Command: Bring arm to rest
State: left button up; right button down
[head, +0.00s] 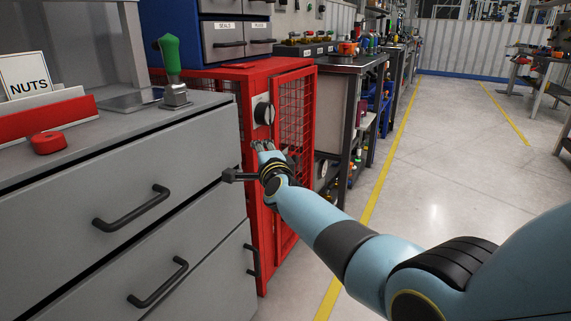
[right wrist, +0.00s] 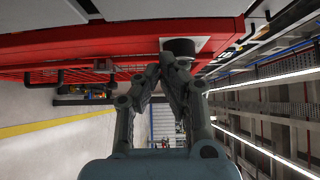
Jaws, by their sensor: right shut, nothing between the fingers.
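My right arm (head: 340,240) reaches in from the lower right of the head view, stretched toward a red mesh cabinet (head: 308,130). My right gripper (head: 263,146) is in front of the cabinet, just below its round black knob (head: 263,113). In the right wrist view the fingers of my right gripper (right wrist: 164,64) come together at the tips with nothing between them. The knob (right wrist: 181,46) shows just beyond the fingertips there; whether they touch it I cannot tell. My left gripper is not in view.
A grey drawer unit (head: 120,190) with black handles stands on the left. On its top are a green-handled lever (head: 170,60), a red round piece (head: 48,143) and a NUTS bin (head: 40,85). A workbench (head: 352,65) stands beyond the cabinet. The floor (head: 450,150) on the right is clear.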

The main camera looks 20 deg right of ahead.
jog(key=s+a+p, duration=0.1)
jog(key=s+p, duration=0.2)
jog(key=s, duration=0.5)
jog(key=s+d+f+n+g+y, duration=0.25)
jog(key=s+f+n+g, duration=0.5)
jog(key=s+f, duration=2.35)
jog(key=s+d+f+n+g, duration=0.2)
jog(key=s+f+n+g, duration=0.1)
jog(key=s, duration=0.8)
jog(key=s+d+f+n+g+h+p, duration=0.1)
jog(key=s+f+n, duration=0.4)
jog(key=s, duration=0.7)
jog(key=s+d+f+n+g, duration=0.2)
jog(key=s+f+n+g, duration=0.2)
jog(key=s, duration=0.8)
jog(key=shift+d+g, duration=0.4)
jog(key=shift+g, duration=0.55)
jog(key=shift+f, duration=0.1)
